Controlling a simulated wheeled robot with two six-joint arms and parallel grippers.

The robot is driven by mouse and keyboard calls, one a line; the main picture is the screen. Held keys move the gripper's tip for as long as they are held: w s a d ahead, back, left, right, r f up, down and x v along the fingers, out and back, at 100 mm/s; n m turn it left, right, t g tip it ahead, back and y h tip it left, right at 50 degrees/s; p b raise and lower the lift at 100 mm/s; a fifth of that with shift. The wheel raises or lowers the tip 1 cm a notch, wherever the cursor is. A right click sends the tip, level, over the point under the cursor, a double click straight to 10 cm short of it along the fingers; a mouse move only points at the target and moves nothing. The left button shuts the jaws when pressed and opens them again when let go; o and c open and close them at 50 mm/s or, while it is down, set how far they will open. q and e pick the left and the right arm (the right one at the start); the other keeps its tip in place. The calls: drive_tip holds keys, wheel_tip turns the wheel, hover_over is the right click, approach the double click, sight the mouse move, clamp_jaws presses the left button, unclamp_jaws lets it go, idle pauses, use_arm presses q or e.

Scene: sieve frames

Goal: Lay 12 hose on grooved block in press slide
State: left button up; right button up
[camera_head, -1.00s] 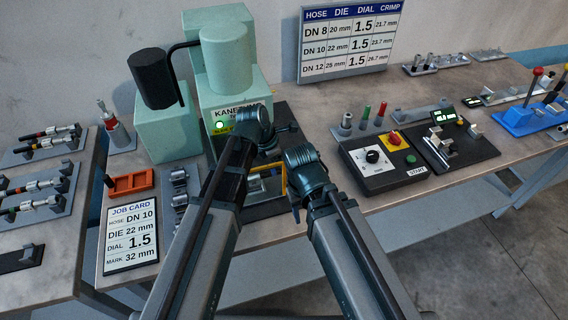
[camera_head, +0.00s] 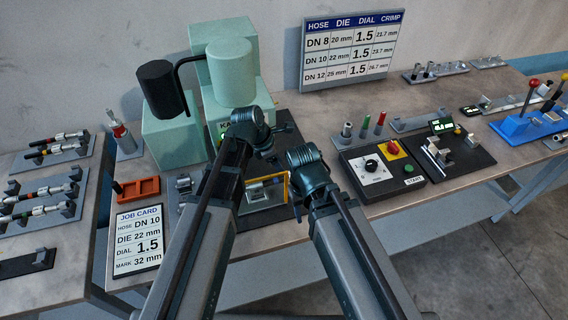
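The green press (camera_head: 232,85) stands at the back, with its slide and a small silver grooved block inside a yellow frame (camera_head: 286,188) low in front. My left gripper (camera_head: 276,136) is above the slide, in front of the press. My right gripper (camera_head: 303,178) is just right of the yellow frame. Their fingers are small and dark, partly hidden by the wrists, and no hose shows in either. Hoses with silver ends lie on the left racks, among them an upper one (camera_head: 58,142) and a lower one (camera_head: 40,192). Which is the 12 hose I cannot tell.
A job card (camera_head: 138,240) reads DN 10, and an orange tray (camera_head: 138,189) lies behind it. A control box (camera_head: 385,167) with a dial and red button is on the right, with a gauge stand (camera_head: 455,152) beyond. A blue fixture (camera_head: 530,123) is at the far right.

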use_arm(q)
drive_tip(key=p+v, duration=0.7)
drive_tip(key=v, duration=0.1)
drive_tip(key=shift+r, duration=0.35)
drive_tip(key=shift+a+r, duration=0.1)
